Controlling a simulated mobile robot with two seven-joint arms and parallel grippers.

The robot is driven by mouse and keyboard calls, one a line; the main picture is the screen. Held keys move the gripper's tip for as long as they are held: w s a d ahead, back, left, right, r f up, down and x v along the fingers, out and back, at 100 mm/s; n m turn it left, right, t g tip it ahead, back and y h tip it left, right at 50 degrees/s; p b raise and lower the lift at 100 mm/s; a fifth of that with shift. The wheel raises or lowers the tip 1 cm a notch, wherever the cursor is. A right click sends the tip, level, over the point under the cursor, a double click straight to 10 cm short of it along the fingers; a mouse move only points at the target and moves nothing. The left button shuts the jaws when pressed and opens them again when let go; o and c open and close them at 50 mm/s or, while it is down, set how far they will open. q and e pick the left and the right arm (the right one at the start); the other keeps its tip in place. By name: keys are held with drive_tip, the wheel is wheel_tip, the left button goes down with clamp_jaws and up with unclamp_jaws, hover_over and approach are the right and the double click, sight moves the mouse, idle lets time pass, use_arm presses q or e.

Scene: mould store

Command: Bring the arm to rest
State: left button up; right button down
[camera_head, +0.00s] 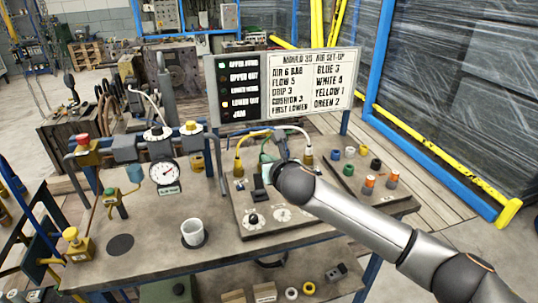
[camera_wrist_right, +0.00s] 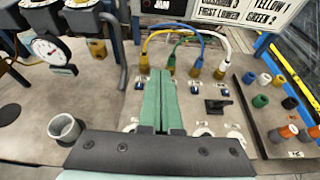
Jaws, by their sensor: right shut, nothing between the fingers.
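My right arm (camera_head: 370,222) comes in from the lower right of the head view. Its wrist is over the panel on the bench. The right gripper (camera_head: 267,158) is partly hidden behind my own wrist in the head view. In the right wrist view, the green fingers of the right gripper (camera_wrist_right: 160,72) lie together, shut, with nothing between them. They are above the panel (camera_wrist_right: 205,105) and point toward the hose fittings at its back edge; I cannot tell the exact gap. My left gripper is not in view.
The bench (camera_head: 150,262) carries a white cup (camera_head: 192,233), a gauge (camera_head: 164,173) and a sign board (camera_head: 285,85). Yellow, blue, green and white hoses (camera_wrist_right: 215,38) arch behind the fingers. Coloured caps (camera_wrist_right: 260,101) stand at the right. Bare bench lies around the cup.

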drive_tip(key=s+f+m+g+y, duration=0.2)
drive_tip(key=s+f+m+g, duration=0.1)
drive_tip(key=s+f+m, duration=1.35)
drive_tip(key=s+d+f+m+h, duration=0.2)
drive_tip(key=s+d+f+m, duration=0.6)
drive_tip(key=s+d+m, duration=0.1)
drive_tip(key=s+d+f+m+h, duration=0.1)
drive_tip(key=s+d+f+m, duration=0.6)
drive_tip(key=s+m, duration=0.5)
drive_tip(key=s+d, duration=0.1)
drive_tip(key=d, duration=0.1)
drive_tip(key=shift+d+f+g+h, duration=0.3)
drive_tip(key=shift+f+g+h, duration=0.1)
